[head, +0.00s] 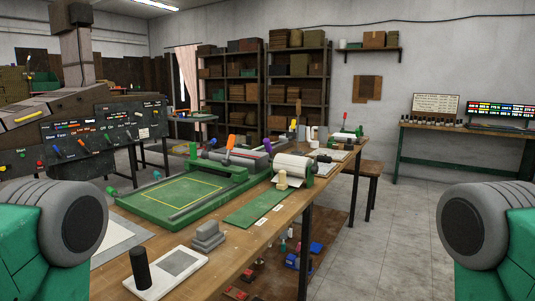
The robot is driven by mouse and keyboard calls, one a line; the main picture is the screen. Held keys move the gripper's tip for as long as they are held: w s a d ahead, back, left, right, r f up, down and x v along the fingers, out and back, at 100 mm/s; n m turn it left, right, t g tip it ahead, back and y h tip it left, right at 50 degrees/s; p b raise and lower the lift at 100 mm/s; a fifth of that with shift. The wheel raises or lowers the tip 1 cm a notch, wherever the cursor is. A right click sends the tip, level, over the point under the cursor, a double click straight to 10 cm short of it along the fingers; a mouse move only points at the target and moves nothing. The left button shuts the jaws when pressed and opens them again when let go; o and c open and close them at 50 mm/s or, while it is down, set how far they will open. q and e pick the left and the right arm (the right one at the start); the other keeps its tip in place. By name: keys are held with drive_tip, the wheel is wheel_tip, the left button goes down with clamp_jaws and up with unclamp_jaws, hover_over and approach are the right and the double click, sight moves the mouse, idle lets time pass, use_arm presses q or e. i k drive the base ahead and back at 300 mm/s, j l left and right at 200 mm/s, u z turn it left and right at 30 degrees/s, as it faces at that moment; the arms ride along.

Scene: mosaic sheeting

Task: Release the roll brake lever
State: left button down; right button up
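A green bench machine (160,203) with a yellow outline on its bed stands on the wooden table. A white roll (293,168) sits in a holder at its right end. A farther lever with a red handle (345,117) stands on another device at the table's far end. No label shows which is the roll brake lever. My grippers are out of view; only my green and grey arm parts show at both lower edges.
The wooden table (190,247) holds a white tray with a black cylinder (140,268) and a grey block (208,238). A dark control panel (103,132) stands at left. A stool (365,172) stands behind the table. The floor at right is clear.

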sight(266, 142)
drive_tip(key=i+l+z, duration=0.1)
drive_tip(key=i+l, duration=0.4)
drive_tip(key=l, duration=0.2)
drive_tip(key=i+l+z, duration=0.1)
drive_tip(key=i+l, duration=0.45)
drive_tip(key=l, duration=0.1)
